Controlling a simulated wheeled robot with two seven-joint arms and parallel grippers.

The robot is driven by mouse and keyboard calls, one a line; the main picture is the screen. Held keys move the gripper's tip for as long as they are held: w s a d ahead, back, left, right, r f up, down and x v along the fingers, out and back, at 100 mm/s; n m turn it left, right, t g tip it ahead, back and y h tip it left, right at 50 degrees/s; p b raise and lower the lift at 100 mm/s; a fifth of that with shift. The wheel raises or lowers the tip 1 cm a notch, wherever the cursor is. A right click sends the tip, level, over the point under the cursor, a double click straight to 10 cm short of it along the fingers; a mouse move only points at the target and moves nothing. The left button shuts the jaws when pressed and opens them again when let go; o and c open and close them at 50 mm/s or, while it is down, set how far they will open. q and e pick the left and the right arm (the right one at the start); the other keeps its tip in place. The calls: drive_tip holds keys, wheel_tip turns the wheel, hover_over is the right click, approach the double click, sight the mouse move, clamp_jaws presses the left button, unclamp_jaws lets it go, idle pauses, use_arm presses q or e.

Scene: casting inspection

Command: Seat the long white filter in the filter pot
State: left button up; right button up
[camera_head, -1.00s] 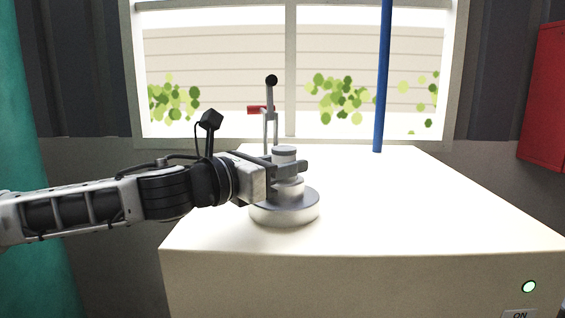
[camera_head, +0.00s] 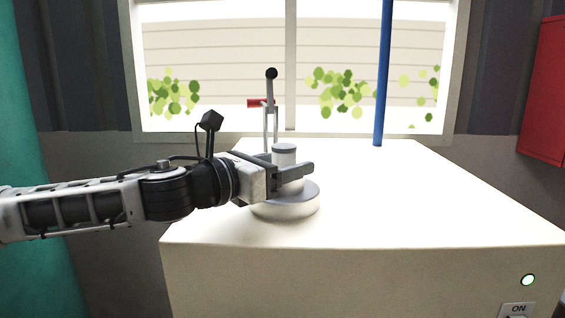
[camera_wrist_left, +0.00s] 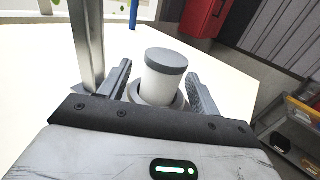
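The long white filter (camera_head: 285,159) is a white cylinder with a grey top band. It stands upright at the filter pot (camera_head: 287,210), a low, wide, round pale base on the white cabinet. My left gripper (camera_head: 300,172) is around the filter from the left, above the pot. In the left wrist view the filter (camera_wrist_left: 163,80) stands between the two fingers, with gaps on both sides, so the gripper is open. A dark ring and the pot's rim show around its foot; its lower end is hidden. My right gripper is not in view.
The white cabinet top (camera_head: 420,200) is clear to the right. A blue pole (camera_head: 382,80) rises at the back, before the window. A red box (camera_head: 543,95) hangs at the far right.

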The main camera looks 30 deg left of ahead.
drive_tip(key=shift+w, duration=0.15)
use_arm(q)
drive_tip(key=shift+s+a+f+b, duration=0.15)
drive_tip(key=shift+s+b, duration=0.2)
drive_tip(key=shift+b, duration=0.5)
drive_tip(key=shift+s+a+b, duration=0.1)
drive_tip(key=shift+s+b, duration=0.25)
drive_tip(key=shift+b, duration=0.2)
drive_tip(key=b+v, duration=0.3)
drive_tip(key=shift+s, duration=0.25)
drive_tip(key=b+v, duration=0.4)
drive_tip(key=v, duration=0.6)
drive_tip(key=shift+s+r, duration=0.15)
drive_tip(key=shift+r, duration=0.05)
drive_tip(key=shift+s, duration=0.35)
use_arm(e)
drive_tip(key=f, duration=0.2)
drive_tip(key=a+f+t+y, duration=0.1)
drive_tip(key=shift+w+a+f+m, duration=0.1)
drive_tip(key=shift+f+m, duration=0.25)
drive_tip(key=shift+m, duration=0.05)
